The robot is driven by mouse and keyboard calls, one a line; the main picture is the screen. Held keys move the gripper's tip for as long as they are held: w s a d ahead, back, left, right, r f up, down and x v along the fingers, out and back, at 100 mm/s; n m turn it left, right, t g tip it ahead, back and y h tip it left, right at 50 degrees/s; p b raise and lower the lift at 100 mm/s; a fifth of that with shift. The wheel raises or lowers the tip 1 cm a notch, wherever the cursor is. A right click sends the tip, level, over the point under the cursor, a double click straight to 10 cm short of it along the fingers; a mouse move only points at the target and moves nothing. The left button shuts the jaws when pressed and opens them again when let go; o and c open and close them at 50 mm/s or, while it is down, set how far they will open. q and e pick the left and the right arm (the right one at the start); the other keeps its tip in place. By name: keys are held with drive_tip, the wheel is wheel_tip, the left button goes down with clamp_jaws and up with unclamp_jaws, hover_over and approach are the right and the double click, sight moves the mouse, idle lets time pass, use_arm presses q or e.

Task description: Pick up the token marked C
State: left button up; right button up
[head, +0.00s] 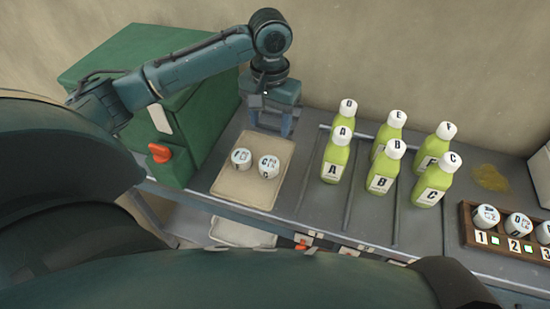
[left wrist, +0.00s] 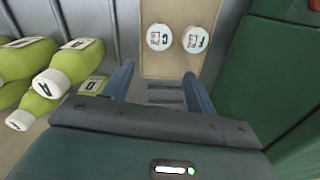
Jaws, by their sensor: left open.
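The token marked C (head: 269,166) is a white round piece with a black letter. It lies on a tan tray (head: 234,192) beside another white token (head: 241,156), which looks marked F. In the left wrist view the C token (left wrist: 159,38) lies beyond the fingertips, left of the other token (left wrist: 194,40). My left gripper (head: 270,126) is open and empty, pointing down behind the tray. In the left wrist view its two fingers (left wrist: 158,80) are spread apart, with nothing between them. My right gripper is not in view.
Several green bottles with white lettered caps (head: 383,168) stand right of the tray. A green box machine (head: 195,110) with an orange switch (head: 160,153) is on the left. A wooden rack (head: 468,222) with numbered slots holds white tokens at the far right. A wall stands behind.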

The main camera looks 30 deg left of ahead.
use_arm(q)
hover_over(269, 163)
drive_tip(key=f, duration=0.7)
drive_tip(key=shift+w+a+f, duration=0.15)
drive_tip(key=shift+w+f, duration=0.05)
drive_tip(key=shift+w, duration=0.1)
drive_tip(key=f, duration=0.4)
drive_tip(key=shift+s+f+b, duration=0.15)
drive_tip(key=shift+s+b, duration=0.2)
drive_tip(key=shift+s, duration=0.05)
drive_tip(key=shift+f, duration=0.4)
drive_tip(key=c, duration=0.8)
